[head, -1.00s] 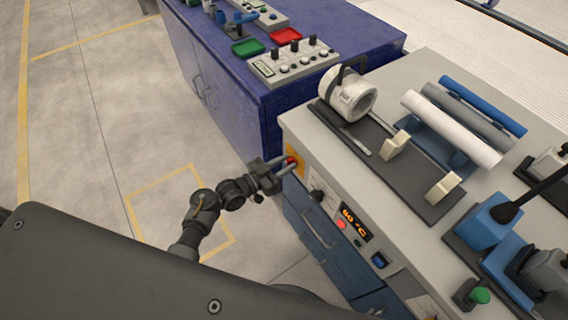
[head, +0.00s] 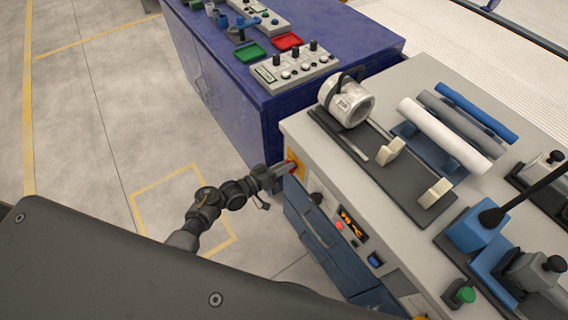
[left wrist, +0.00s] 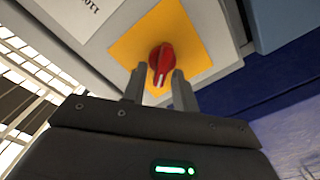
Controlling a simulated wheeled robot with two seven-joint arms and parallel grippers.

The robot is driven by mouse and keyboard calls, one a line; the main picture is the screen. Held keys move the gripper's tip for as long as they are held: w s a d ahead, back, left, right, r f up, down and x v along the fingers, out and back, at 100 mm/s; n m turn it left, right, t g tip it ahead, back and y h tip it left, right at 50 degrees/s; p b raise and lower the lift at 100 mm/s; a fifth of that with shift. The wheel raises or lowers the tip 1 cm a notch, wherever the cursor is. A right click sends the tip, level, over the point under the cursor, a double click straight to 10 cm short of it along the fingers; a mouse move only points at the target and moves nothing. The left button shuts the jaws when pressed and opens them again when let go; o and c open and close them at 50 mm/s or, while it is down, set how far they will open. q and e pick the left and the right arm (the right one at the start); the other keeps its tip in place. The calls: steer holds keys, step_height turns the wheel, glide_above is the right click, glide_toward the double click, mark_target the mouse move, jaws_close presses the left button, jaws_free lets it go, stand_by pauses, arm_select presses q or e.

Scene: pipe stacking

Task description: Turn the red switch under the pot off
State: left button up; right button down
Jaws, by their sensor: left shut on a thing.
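The red switch (head: 291,167) sits on a yellow plate (head: 297,158) on the front face of the workbench, below the pot. In the left wrist view the red switch (left wrist: 161,62) stands between the two fingers of my left gripper (left wrist: 158,78). My left gripper (head: 284,168) is shut on the switch, with the fingers on either side of it. The pot (head: 350,98), whitish grey with a black handle, lies at the back left of the bench top. My right gripper is not in view.
The front panel has a dark knob (head: 316,198), an orange-lit display (head: 350,221) and a red light (head: 339,226). White, grey and blue pipes lie on a rack on the bench. A blue cabinet (head: 235,100) stands to the left. The floor in front is clear.

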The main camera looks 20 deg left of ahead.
arm_select(q)
steer(key=shift+w+a+f+n+p, duration=0.15)
steer(key=shift+n+p, duration=0.25)
steer(key=shift+n, duration=1.25)
steer(key=shift+f+n+p, duration=0.15)
steer(key=shift+n+p, duration=0.3)
steer(key=shift+n, duration=1.25)
steer(key=shift+w+a+f+n+p, duration=0.15)
steer(key=shift+n+p, duration=0.25)
steer(key=shift+n, duration=1.25)
steer(key=shift+d, duration=0.1)
steer(key=o, duration=0.6)
steer(key=shift+s, duration=0.15)
steer(key=v, duration=1)
steer(key=shift+s+a, duration=0.2)
steer(key=shift+a, duration=0.05)
